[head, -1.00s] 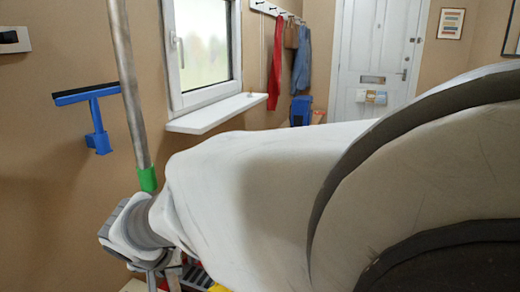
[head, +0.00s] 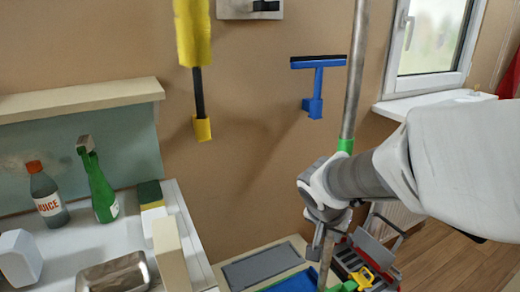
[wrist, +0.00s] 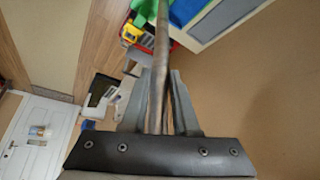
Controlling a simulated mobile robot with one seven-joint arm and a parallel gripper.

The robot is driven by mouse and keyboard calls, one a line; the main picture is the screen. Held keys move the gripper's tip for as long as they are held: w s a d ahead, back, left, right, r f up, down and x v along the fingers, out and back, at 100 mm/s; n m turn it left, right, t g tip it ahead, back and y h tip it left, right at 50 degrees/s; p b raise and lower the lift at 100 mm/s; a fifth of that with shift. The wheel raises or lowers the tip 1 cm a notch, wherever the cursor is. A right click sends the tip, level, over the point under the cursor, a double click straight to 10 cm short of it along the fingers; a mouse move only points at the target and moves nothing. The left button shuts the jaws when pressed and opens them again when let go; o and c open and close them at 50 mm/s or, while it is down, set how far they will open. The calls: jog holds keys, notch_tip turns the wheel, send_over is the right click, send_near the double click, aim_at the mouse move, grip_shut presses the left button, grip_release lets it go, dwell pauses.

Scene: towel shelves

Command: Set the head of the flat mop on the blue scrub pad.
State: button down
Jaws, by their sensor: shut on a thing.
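The flat mop's grey handle (head: 356,75) runs up past the top of the head view, with a green band just above my gripper. My gripper (head: 328,225) is shut on the handle, which stands nearly upright with a slight tilt. In the wrist view the handle (wrist: 161,60) passes between the fingers of my gripper (wrist: 158,122). The blue scrub pad (head: 292,283) shows partly at the bottom edge of the head view, on a pale board. The mop head is not clearly visible; I cannot tell whether it touches the pad.
A grey pad (head: 262,265) lies beside the blue one. A red and grey toolbox (head: 368,258) stands to the right. At left is a white counter (head: 95,262) with bottles and a sponge. A blue squeegee (head: 316,85) and a yellow duster (head: 193,35) hang on the wall.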

jog(key=w+a+f+p, duration=0.1)
jog(key=w+a, duration=0.1)
jog(key=w, duration=0.5)
jog(key=w+a+f+p, duration=0.1)
jog(key=w+a, duration=0.2)
jog(key=w, duration=0.4)
jog(key=shift+a+p, duration=0.35)
dwell(0.4)
jog(key=shift+s, duration=0.1)
jog(key=shift+d+r+p, duration=0.1)
jog(key=shift+r+p, duration=0.35)
jog(key=shift+p, duration=1.45)
jog(key=shift+n+p, duration=0.3)
jog(key=shift+p, duration=0.65)
jog(key=shift+f+y+p, duration=0.25)
jog(key=shift+y+p, duration=0.05)
jog(key=shift+p, duration=0.1)
jog(key=shift+b, duration=0.75)
jog(key=shift+f+b, duration=2.35)
jog(key=shift+b, duration=0.25)
